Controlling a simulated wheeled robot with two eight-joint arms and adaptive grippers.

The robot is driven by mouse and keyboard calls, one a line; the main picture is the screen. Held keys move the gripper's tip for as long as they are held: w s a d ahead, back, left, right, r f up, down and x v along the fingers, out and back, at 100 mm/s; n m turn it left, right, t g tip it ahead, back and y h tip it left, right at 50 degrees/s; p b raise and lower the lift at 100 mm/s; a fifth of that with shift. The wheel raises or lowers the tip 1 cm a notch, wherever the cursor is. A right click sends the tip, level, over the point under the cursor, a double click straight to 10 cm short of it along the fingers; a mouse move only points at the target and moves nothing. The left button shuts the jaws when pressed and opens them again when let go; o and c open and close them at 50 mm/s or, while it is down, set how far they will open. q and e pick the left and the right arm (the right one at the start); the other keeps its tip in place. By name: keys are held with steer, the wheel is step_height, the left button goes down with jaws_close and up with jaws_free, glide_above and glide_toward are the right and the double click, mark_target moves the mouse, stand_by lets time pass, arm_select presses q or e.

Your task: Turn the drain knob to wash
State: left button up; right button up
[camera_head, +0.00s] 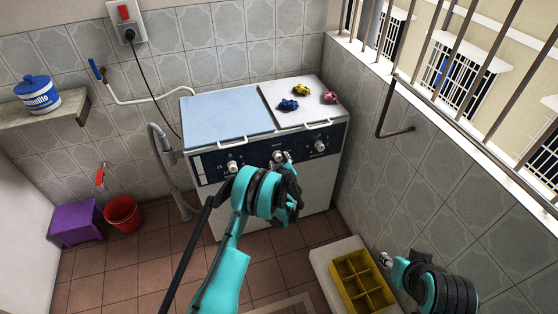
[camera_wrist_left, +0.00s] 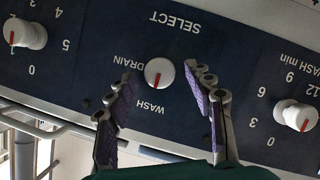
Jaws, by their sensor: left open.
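The drain knob (camera_wrist_left: 159,72) is a round white knob with a red pointer line, on the dark panel under the word SELECT, which appears upside down. DRAIN is printed to its left and WASH below it in the left wrist view. The red line lies near upright in that picture, its lower end tipped slightly left. My left gripper (camera_wrist_left: 162,78) is open, with one finger on each side of the knob and gaps visible beside it. In the head view the knob (camera_head: 277,156) is partly hidden by my left gripper (camera_head: 285,160). My right gripper (camera_head: 385,259) is at lower right, its fingers unclear.
The washing machine (camera_head: 225,112) stands against the tiled wall. Other white knobs flank the drain knob: one (camera_wrist_left: 296,115) and another (camera_wrist_left: 27,34). Crumpled cloths (camera_head: 300,90) lie on its lid.

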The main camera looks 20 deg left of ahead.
arm_select(q)
steer(key=v, duration=1)
steer(key=shift+s+r, duration=0.2)
steer(key=shift+s, duration=0.1)
steer(key=shift+d+r, duration=0.1)
steer(key=s+a+r+m+g+h, duration=0.1)
steer(key=s+r+m+g, duration=0.1)
steer(key=s+r, duration=0.55)
steer(key=s+a+r+m+g+h, duration=0.15)
steer(key=s+r, duration=0.35)
steer(key=r, duration=0.5)
steer(key=s+d+r+m+g+h, duration=0.1)
steer(key=s+d+m, duration=0.1)
steer(key=s, duration=1)
steer(key=s+d+r+m+g+h, duration=0.1)
steer(key=s+m, duration=0.4)
steer(key=s, duration=0.7)
steer(key=shift+s+d+r+h, duration=0.4)
steer(key=shift+d+h, duration=0.15)
steer(key=shift+h, duration=0.1)
steer(key=shift+m, duration=0.25)
